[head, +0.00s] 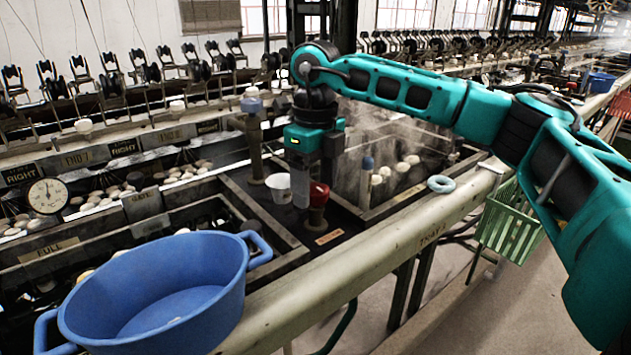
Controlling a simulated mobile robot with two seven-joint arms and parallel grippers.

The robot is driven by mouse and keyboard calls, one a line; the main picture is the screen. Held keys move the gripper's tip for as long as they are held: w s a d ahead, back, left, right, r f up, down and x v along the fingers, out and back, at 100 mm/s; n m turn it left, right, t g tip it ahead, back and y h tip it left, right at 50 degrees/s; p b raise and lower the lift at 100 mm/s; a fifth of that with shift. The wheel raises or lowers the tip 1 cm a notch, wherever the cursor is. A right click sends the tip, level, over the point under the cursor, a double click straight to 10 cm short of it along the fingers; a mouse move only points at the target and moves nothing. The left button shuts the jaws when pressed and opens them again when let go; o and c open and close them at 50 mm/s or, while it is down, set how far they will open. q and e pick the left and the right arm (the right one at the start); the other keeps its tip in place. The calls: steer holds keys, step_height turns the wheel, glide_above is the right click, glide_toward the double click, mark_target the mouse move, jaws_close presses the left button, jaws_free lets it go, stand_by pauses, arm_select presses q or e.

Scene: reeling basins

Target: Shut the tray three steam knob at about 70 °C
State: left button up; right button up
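A red knob (319,191) stands on a brown post between two basins, with a small label plate (328,237) in front of it; I cannot read the plate. My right gripper (301,202) points straight down just left of the red knob, its grey fingers close to it or overlapping it in the picture. I cannot tell whether they touch, or whether the fingers are apart. A round white dial (46,196) hangs at the left; its reading is too small to tell. The front rail (390,227) carries lettering that looks like "TRAY". My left gripper is out of view.
A blue two-handled tub (160,290) stands at the front left. A white cup (279,188) is left of my gripper. A pale blue ring (440,184) lies on the rail; a green basket (508,225) hangs right.

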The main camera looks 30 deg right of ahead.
mark_target(316, 187)
steer(key=shift+o, duration=0.2)
step_height(316, 187, up, 13)
steer(key=p, duration=0.3)
stand_by(0.6)
